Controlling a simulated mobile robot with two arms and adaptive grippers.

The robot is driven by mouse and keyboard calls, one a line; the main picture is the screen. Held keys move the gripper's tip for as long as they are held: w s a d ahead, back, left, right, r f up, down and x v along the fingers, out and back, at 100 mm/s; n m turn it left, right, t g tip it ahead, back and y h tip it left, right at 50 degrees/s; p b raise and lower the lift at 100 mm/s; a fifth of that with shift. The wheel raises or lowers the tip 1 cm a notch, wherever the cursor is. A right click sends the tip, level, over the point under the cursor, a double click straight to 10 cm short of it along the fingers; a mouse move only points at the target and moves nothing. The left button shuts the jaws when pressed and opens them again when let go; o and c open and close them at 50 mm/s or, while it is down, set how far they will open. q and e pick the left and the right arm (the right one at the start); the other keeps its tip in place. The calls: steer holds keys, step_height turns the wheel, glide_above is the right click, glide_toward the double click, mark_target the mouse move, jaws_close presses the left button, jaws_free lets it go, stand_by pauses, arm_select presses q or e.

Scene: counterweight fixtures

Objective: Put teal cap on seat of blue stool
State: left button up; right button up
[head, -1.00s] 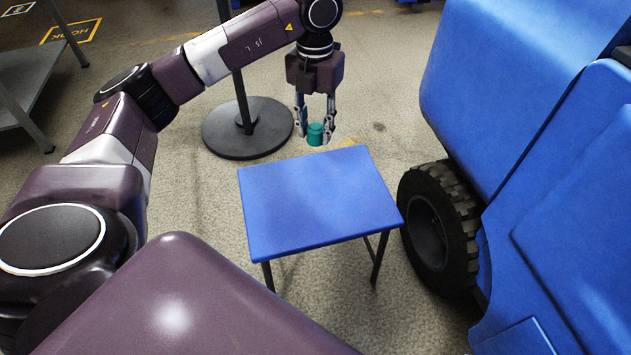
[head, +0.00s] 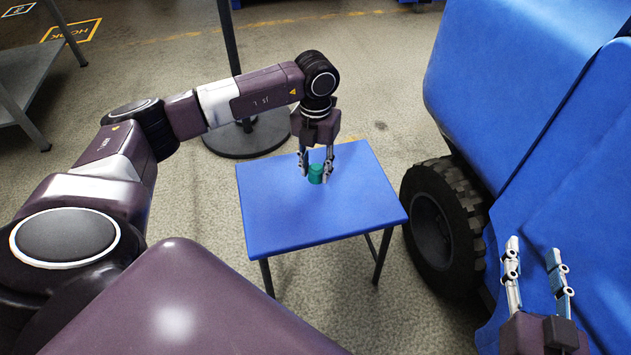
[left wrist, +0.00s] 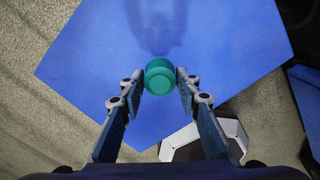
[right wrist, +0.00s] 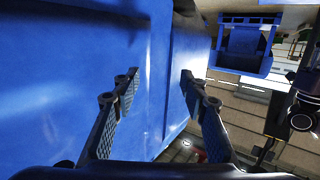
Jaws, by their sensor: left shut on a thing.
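The blue stool (head: 290,215) stands on the floor with its flat square seat facing up. My left gripper (head: 316,174) points down over the seat, a little back of its middle, and is shut on the teal cap (head: 315,175). In the left wrist view the cap (left wrist: 159,75) sits between the fingertips with the blue seat (left wrist: 220,50) behind it. I cannot tell whether the cap touches the seat. My right gripper (head: 537,268) is at the lower right, its fingers apart with nothing between them; its fingers also show apart in the right wrist view (right wrist: 158,85).
A large blue machine (head: 540,120) with a black tyre (head: 440,225) stands close to the stool's right. A round dark pole base (head: 250,135) is behind the stool. A grey shelf (head: 30,75) is at the far left. Open floor lies in front of the stool.

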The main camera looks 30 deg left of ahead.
mark_target(316, 190)
arm_select(q)
step_height(316, 190, down, 4)
steer(key=shift+r+b, duration=0.1)
steer(key=shift+b, duration=0.45)
steer(key=shift+f, duration=0.2)
arm_select(e)
step_height(316, 190, up, 6)
steer(key=t+y, duration=0.1)
steer(key=t, duration=0.2)
steer(key=shift+a, duration=0.4)
steer(key=shift+w+r, duration=0.1)
steer(key=shift+r, duration=0.05)
arm_select(q)
steer(key=shift+f, duration=0.1)
steer(key=o, duration=0.7)
steer(key=shift+o, duration=0.2)
arm_select(e)
steer(key=shift+r, duration=0.15)
